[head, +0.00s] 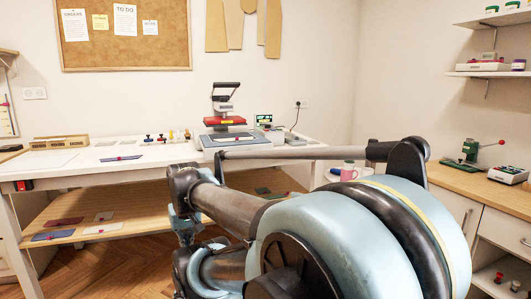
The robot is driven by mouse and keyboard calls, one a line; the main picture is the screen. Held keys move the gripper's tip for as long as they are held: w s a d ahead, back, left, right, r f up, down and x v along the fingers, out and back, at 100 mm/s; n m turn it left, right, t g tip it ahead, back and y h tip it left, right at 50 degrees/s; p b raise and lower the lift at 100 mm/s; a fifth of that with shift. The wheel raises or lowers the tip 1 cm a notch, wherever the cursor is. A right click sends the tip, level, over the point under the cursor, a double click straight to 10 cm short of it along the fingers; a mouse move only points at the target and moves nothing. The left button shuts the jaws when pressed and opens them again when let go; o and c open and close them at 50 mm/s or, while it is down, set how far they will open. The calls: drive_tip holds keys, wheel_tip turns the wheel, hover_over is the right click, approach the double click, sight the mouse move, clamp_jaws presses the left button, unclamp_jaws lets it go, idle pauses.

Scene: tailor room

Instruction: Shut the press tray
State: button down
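The heat press (226,108) stands on the white table, with a dark handle on top and a red band across its upper part. Its grey press tray (213,142) sits low at the front and appears to stick out towards me; my arm hides part of its front edge. My arm fills the right foreground and bends down to the left. Its end, my gripper (186,232), seems to hang low in front of the table, below the tray and apart from it. Its fingers are small and partly hidden, so I cannot tell whether they are open.
The white table (70,160) carries a wooden organiser (60,142), small stamps and a dark flat piece (121,158) left of the press. A small device with a screen (264,120) stands right of it. A wooden shelf lies below. A counter (470,180) stands at right.

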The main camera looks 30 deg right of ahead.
drive_tip(key=w+d+r+m+t, duration=0.3)
drive_tip(key=w+d+r+m, duration=1.25)
drive_tip(key=w+m, duration=0.35)
drive_tip(key=m+t+h, duration=0.2)
drive_tip(key=m+t, duration=0.1)
drive_tip(key=m, duration=1.6)
approach(267, 149)
wheel_tip(267, 149, down, 6)
drive_tip(key=a, duration=0.2)
drive_tip(key=shift+w+d+f, duration=0.1)
drive_tip(key=shift+w+f, duration=0.05)
drive_tip(key=shift+w, duration=0.4)
drive_tip(key=shift+w+d+f, duration=0.1)
drive_tip(key=shift+w, duration=0.45)
drive_tip(key=shift+w+d, duration=0.2)
drive_tip(key=shift+w, duration=0.4)
drive_tip(key=shift+d, duration=0.1)
